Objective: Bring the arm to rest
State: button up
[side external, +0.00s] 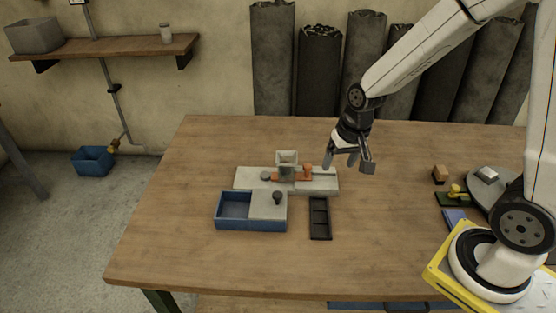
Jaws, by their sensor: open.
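My gripper (347,162) is open and empty. It hangs above the wooden table (180,240), near the right end of a pale grey board. My white arm reaches in from the upper right. No object shows between the fingers.
The pale board (245,178) carries a small grey hopper (287,158) and an orange piece (307,171). A blue box (234,206) with a knobbed lid and a black tray (320,218) lie in front. Small items stand at the right. Dark rolls (272,60) lean behind the table.

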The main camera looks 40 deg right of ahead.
jog(key=s+a+n, duration=0.2)
jog(key=s+n, duration=0.3)
jog(key=s, duration=0.1)
jog(key=shift+s+r+t, duration=0.25)
jog(key=shift+r+t, duration=0.05)
jog(key=shift+r, duration=0.05)
